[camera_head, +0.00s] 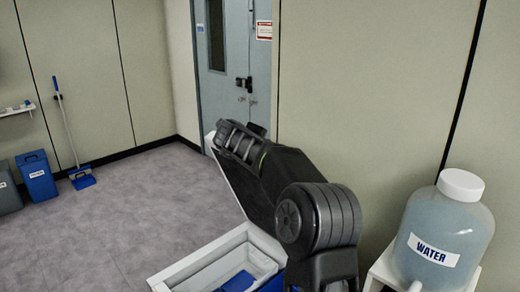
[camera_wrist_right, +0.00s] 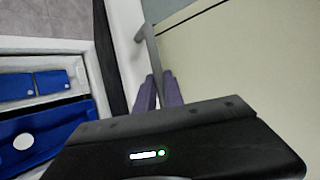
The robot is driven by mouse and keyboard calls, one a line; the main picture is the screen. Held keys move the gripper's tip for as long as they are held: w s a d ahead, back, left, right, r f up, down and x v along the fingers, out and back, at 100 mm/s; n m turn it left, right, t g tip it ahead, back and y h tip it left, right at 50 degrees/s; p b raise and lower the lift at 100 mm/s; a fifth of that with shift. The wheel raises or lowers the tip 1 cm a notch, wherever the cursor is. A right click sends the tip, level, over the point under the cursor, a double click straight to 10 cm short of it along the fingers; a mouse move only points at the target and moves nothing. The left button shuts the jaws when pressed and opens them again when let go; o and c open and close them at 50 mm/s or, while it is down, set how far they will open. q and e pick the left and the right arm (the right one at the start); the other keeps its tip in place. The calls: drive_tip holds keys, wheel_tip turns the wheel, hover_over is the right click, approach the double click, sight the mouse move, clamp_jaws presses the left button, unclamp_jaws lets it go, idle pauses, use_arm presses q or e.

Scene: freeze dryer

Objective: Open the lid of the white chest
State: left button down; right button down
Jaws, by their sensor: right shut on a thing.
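The white chest (camera_head: 190,274) stands at the bottom centre of the head view, and its top is open. Its lid (camera_head: 232,185) is raised and tilted up at the far right side, largely hidden behind my right arm. In the right wrist view the raised lid (camera_wrist_right: 122,50) runs beside the chest's opening. Blue packs (camera_wrist_right: 35,84) lie inside the chest. My left gripper is not in view.
A water jug (camera_head: 445,235) sits on a white stand at the right, near my right arm. A wall stands behind the chest, with a grey-blue door (camera_head: 225,80) further back. The floor (camera_head: 110,215) to the left is clear as far as the blue bin (camera_head: 37,176) and dustpan.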

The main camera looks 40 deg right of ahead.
drive_tip(key=c, duration=1.6)
unclamp_jaws()
drive_tip(key=shift+s+d+f, duration=0.1)
drive_tip(key=shift+d+f, duration=0.05)
drive_tip(key=shift+f, duration=0.15)
drive_tip(key=shift+c, duration=0.2)
drive_tip(key=shift+o, duration=0.9)
drive_tip(key=shift+r, duration=0.1)
drive_tip(key=shift+a, duration=0.25)
drive_tip(key=shift+s+a+r+b, duration=0.1)
drive_tip(key=shift+a+r+b, duration=0.1)
drive_tip(key=shift+a+b, duration=0.1)
drive_tip(key=b+v, duration=0.1)
drive_tip(key=v, duration=0.6)
drive_tip(key=shift+b, duration=0.3)
drive_tip(key=shift+d+r, duration=0.1)
drive_tip(key=shift+r, duration=0.05)
